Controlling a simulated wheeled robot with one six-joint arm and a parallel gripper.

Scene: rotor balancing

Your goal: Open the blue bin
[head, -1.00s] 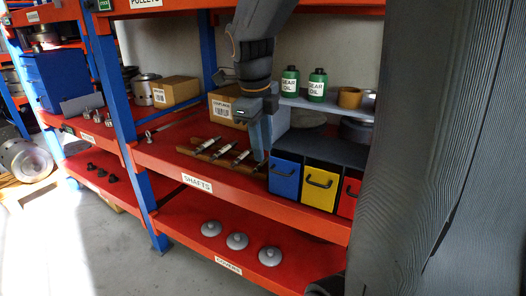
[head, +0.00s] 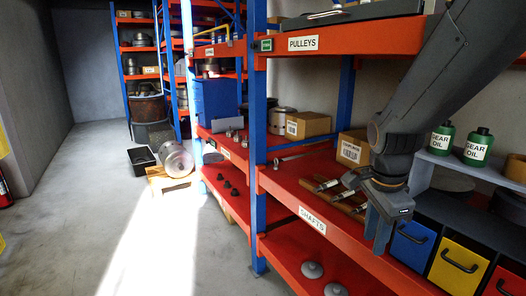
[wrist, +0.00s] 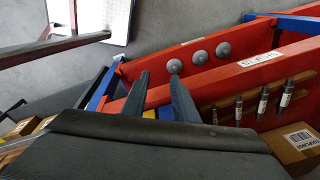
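The blue bin (head: 411,242) sits at the left end of a row of bins on the middle red shelf, with a dark handle on its front. It looks closed. My gripper (head: 378,230) hangs just left of and in front of the blue bin and hides part of its left side. In the wrist view, the two fingers of my gripper (wrist: 158,84) are apart with nothing held between them. Whether a finger touches the bin or its handle, I cannot tell.
A yellow bin (head: 459,266) and a red bin (head: 506,282) stand to the right. Shafts (head: 328,185) lie on a rack to the left, before a carton (head: 353,150). Grey covers (head: 312,270) lie on the shelf below. The floor (head: 120,220) at left is clear.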

